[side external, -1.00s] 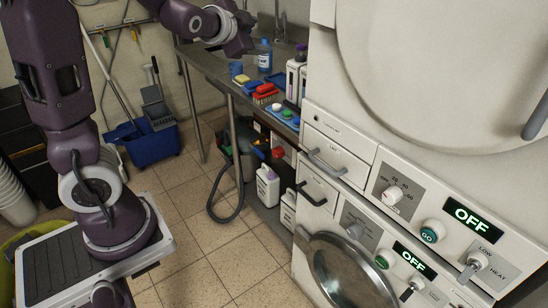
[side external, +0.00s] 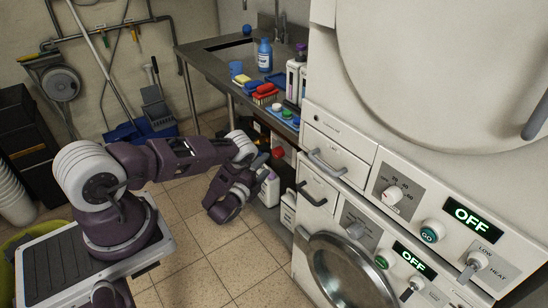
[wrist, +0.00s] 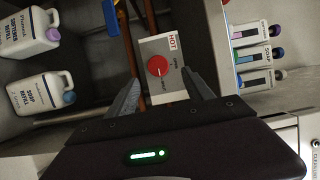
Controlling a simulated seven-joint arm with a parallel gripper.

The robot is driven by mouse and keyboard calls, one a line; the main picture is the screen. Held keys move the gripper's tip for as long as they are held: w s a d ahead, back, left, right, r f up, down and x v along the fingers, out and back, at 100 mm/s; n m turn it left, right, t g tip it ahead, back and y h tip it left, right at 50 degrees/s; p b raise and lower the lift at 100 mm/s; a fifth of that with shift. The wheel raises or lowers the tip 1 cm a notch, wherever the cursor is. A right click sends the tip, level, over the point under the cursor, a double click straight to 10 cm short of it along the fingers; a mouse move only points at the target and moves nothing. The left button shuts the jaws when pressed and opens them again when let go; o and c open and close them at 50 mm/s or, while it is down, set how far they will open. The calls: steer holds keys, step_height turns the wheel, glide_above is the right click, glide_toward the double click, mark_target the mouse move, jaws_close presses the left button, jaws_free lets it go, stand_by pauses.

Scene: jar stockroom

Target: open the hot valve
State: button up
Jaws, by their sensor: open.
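The hot valve is a round red knob (wrist: 157,66) on a pale plate (wrist: 160,50) with a red HOT label. It also shows small under the counter in the side external view (side external: 278,152). My gripper (wrist: 160,78) is open and empty, with its two dark fingers pointing at the plate, one on each side in the wrist view. The knob appears beyond the fingertips, between their lines; I see no contact. The knob's pointer marks are too small to read surely.
White refill jugs (wrist: 45,95) stand at the left in the wrist view. Soap dispensers (wrist: 258,54) are at the right. The steel counter (side external: 215,65) lies above, and white machines (side external: 340,150) stand to the right.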

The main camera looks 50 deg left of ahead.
mark_target(276, 155)
steer(key=x, duration=0.7)
steer(key=shift+w+f, duration=0.15)
jaws_close()
steer(key=n+g+h, duration=0.1)
steer(key=n, duration=0.2)
steer(key=shift+n, duration=0.3)
steer(key=n, duration=0.1)
steer(key=n+g+h, duration=0.1)
steer(key=n, duration=0.1)
steer(key=shift+a+r+h, duration=0.2)
steer(key=shift+r+h, duration=0.1)
steer(key=shift+r, duration=0.1)
steer(key=n+h, duration=0.2)
steer(key=n, duration=0.1)
steer(key=shift+a+n+g, duration=0.15)
steer(key=shift+n+g, duration=0.15)
steer(key=shift+g, duration=0.1)
steer(key=shift+a+n+h, duration=0.15)
steer(key=shift+n+h, duration=0.95)
steer(key=shift+n, duration=0.5)
